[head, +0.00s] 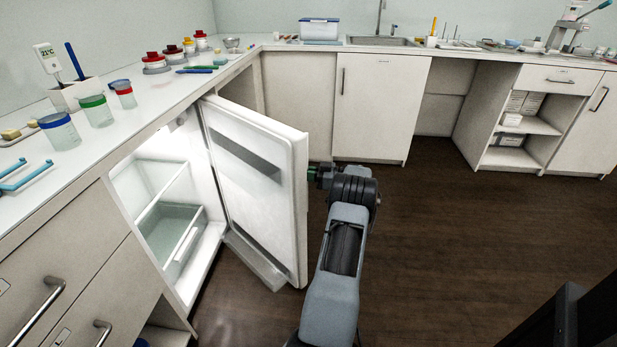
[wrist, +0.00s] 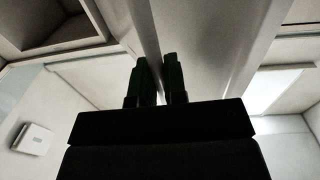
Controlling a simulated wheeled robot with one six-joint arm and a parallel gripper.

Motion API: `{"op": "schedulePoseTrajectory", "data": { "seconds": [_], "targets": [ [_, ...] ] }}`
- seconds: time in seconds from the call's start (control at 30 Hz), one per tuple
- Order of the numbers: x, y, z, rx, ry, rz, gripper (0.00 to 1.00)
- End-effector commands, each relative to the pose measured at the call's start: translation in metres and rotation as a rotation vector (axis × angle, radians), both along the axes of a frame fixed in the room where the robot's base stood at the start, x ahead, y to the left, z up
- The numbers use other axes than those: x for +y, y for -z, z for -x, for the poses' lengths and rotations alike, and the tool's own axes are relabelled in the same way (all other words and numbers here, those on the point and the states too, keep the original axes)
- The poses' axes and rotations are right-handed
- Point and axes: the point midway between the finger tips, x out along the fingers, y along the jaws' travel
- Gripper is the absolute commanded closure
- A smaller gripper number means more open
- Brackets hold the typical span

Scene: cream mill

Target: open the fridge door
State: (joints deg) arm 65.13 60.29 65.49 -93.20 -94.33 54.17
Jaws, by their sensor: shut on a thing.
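The fridge door (head: 258,185) is white and stands wide open, swung out from the lit fridge (head: 165,205) under the left counter. Its inner side faces left, with a grey shelf strip and a bin at the bottom. My gripper (head: 318,172) is at the door's free edge, on its right side. In the wrist view the two dark fingers of my gripper (wrist: 160,78) are shut on a pale part of the door (wrist: 147,35) between them. I cannot tell whether that part is the handle or the edge.
The left counter (head: 140,110) holds cups, red-lidded jars and a thermometer. Closed drawers (head: 55,270) with handles are left of the fridge. A white cabinet (head: 380,105) stands behind my gripper. The dark wooden floor (head: 450,230) to the right is clear.

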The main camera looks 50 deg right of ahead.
Motion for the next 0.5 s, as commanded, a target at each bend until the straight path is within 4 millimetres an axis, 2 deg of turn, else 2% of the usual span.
{"op": "schedulePoseTrajectory", "data": {
  "seconds": [0.4,0.43,0.5],
  "targets": [
    [0.0012,-0.0017,-0.0048,-0.003,-0.003,0.001,1.00],
    [0.0012,-0.0018,-0.0048,-0.003,-0.003,0.001,0.85],
    [0.0008,-0.0018,-0.0042,-0.003,-0.003,0.001,0.78]
  ]
}}
